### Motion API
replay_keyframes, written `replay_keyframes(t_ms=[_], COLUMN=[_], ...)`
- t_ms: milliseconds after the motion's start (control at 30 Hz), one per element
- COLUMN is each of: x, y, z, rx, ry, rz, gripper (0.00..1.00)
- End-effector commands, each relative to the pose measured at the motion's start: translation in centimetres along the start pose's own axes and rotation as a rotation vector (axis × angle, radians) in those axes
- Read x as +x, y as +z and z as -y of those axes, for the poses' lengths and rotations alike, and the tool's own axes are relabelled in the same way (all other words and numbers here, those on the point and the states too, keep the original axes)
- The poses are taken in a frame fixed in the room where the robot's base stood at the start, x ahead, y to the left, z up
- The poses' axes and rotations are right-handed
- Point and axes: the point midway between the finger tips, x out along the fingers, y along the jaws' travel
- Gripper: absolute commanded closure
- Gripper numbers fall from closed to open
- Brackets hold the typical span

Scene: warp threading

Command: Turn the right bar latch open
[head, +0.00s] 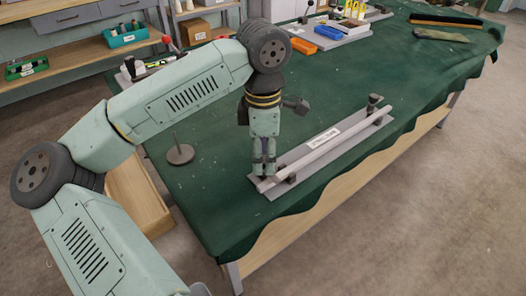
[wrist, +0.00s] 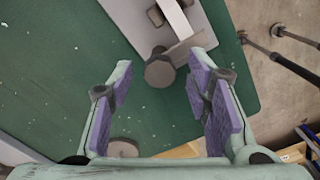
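A grey base plate (head: 335,150) carries a long pale bar (head: 332,147) and a white label. A dark latch (head: 375,100) stands at the plate's far right end. In the wrist view, a latch with a round grey knob (wrist: 159,73) and a flat lever (wrist: 188,46) sits at the near end of the bar (wrist: 176,18), the lever reaching across by the bar's end. My gripper (head: 264,174) points down over this near end. Its purple-padded fingers are apart with the knob seen between them (wrist: 162,62); contact cannot be told. I cannot tell which latch is named right.
A small round-based stand (head: 180,154) is on the green-covered table (head: 215,205), left of my gripper. Bins, an orange item (head: 328,32) and a blue one (head: 302,46) are at the back. The table's front edge runs close beside the plate.

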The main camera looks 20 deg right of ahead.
Motion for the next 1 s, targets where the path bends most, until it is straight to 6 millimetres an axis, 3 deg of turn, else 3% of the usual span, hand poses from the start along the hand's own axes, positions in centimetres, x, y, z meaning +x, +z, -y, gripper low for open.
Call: replay_keyframes(t_ms=[633,1000], x=[-0.04,0.15], y=[0.00,-0.01], z=[0.00,-0.04], rx=[0.000,-0.047], ry=[0.000,0.001], rz=[0.000,-0.001], gripper=[1.00,1.00])
